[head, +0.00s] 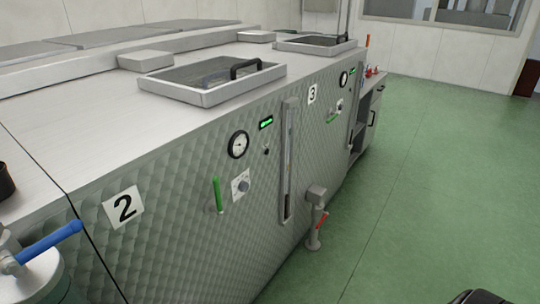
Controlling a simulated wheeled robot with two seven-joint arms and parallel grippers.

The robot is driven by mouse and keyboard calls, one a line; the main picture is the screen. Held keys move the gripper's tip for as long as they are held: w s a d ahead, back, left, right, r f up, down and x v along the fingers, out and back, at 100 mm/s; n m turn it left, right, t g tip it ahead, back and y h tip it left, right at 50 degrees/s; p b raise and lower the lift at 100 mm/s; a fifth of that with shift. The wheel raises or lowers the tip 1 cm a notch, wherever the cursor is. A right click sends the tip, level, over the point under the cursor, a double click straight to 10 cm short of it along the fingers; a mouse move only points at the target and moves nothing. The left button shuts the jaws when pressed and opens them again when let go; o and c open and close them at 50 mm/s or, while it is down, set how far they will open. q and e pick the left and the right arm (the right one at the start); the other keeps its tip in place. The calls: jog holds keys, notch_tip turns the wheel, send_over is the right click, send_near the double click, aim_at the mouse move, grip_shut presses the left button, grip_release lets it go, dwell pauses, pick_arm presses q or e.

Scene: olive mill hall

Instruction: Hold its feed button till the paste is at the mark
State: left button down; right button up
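A long steel machine with a quilted front runs across the view, with plates "2" (123,207) and "3" (312,93). Between them are a round gauge (238,145), a lit green display (266,123) and a small dark knob or button (266,150). A round grey control sits on a white plate (241,185), beside a green lever (217,194). A tall narrow sight window (288,160) stands to their right; paste level and mark are too small to tell. I cannot tell which control is the feed button.
A framed lid (212,82) with a black handle is on top. A grey outlet (315,215) with a red handle juts from the front low down. A blue-handled vessel (40,262) stands at bottom left. Green floor (435,190) is clear at right.

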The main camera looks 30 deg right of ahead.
grip_shut()
jog(key=shift+a, duration=0.2)
dwell(0.6)
jog(key=shift+d, duration=0.2)
dwell(0.6)
